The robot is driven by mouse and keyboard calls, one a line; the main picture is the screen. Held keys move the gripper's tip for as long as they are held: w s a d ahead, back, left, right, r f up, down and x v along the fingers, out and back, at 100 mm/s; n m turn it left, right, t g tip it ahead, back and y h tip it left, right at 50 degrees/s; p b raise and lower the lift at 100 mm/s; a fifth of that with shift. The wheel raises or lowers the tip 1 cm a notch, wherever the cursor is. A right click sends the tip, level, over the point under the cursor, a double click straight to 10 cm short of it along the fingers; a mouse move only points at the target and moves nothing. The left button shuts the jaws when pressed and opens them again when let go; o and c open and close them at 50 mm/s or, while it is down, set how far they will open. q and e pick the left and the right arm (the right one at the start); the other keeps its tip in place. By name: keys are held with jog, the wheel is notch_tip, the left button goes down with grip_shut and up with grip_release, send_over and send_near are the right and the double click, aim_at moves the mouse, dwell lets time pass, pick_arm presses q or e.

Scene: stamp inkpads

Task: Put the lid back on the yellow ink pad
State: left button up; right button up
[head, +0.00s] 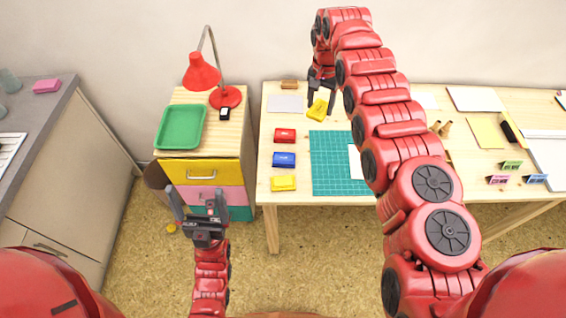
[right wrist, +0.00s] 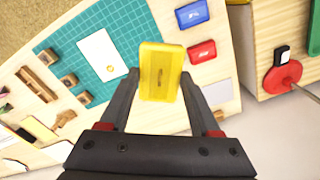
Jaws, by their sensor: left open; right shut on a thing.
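The yellow ink pad (head: 283,184) lies on the table near its front left corner, below the blue pad. My right gripper (head: 321,88) is shut on the yellow lid (head: 317,109), above the back of the table and well behind the pad. In the right wrist view the lid (right wrist: 161,70) sits between both fingertips, with a small dark mark on its face. My left gripper (head: 200,200) is open and empty in front of the drawer cabinet, far from the pad.
A red pad (head: 284,135) and a blue pad (head: 283,160) lie behind the yellow pad in a column. A green cutting mat (head: 330,160) lies close to their right. A drawer cabinet (head: 200,172) with a red lamp (head: 201,74) and green tray (head: 180,127) stands left.

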aim_at(312, 109)
jog(key=shift+a+f+m, duration=0.3)
jog(key=shift+a+f, duration=0.05)
jog(key=shift+a, duration=0.05)
jog(key=shift+a+f+m+p, duration=0.35)
jog(key=shift+a+f+m, duration=0.15)
jog(key=shift+a, duration=0.1)
jog(key=shift+s+a+f, duration=0.1)
jog(key=shift+a+f, duration=0.1)
jog(key=shift+f, duration=0.15)
jog(key=shift+s+a+f+m, duration=0.15)
jog(key=shift+a+f+m, duration=0.05)
jog(key=shift+f+m, duration=0.3)
jog(key=shift+m, duration=0.1)
jog(key=s+a+f+m+p, duration=0.1)
jog(key=s+a+f+m, duration=0.1)
jog(key=s+f, duration=0.1)
jog(key=s+a+f+m+p, duration=0.2)
jog(key=s+a+f+m, duration=0.1)
jog(key=s+f, duration=0.1)
jog(key=s+a+f+m+p, duration=0.2)
jog(key=s+f+m, duration=0.1)
jog(key=f, duration=0.2)
jog(key=shift+s+a, duration=0.25)
jog(key=shift+a, duration=0.15)
jog(key=shift+f, duration=0.1)
